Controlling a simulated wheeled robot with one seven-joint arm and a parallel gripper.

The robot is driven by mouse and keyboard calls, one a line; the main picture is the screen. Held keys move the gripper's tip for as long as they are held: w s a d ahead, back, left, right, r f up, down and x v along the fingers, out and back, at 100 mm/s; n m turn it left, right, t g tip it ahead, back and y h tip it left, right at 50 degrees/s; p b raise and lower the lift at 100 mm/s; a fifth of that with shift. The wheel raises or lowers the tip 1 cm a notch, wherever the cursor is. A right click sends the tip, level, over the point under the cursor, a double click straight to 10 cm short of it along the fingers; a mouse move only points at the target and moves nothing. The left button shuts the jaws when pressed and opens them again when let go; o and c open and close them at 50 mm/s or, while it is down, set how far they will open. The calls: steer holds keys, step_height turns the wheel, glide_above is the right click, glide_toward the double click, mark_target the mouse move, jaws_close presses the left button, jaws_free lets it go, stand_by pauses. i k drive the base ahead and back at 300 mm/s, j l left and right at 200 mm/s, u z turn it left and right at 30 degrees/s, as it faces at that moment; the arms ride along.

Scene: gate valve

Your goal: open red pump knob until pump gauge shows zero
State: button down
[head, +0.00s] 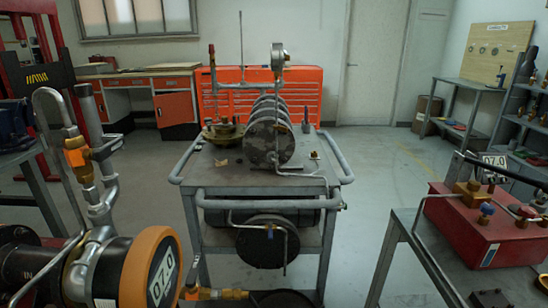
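The red pump (478,232) is a red box on a metal table at the right, partly cut off by the picture edge. A brass block (467,193), thin pipes and a blue knob (487,209) sit on it. A small white gauge display (494,160) above its back appears to read 07.0. A large orange-rimmed gauge (160,282) at the lower left also appears to read 07.0, tilted. My gripper is not in view.
A grey metal cart (258,183) with a flanged valve assembly (270,140) stands in the middle. The pump table (425,240) is at the right. Clear floor (375,165) lies between cart and table. An orange tool cabinet (300,88) and a workbench (140,73) line the back wall.

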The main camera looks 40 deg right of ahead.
mark_target(529, 212)
steer(key=z, duration=1.7)
steer(key=k+l, duration=0.05)
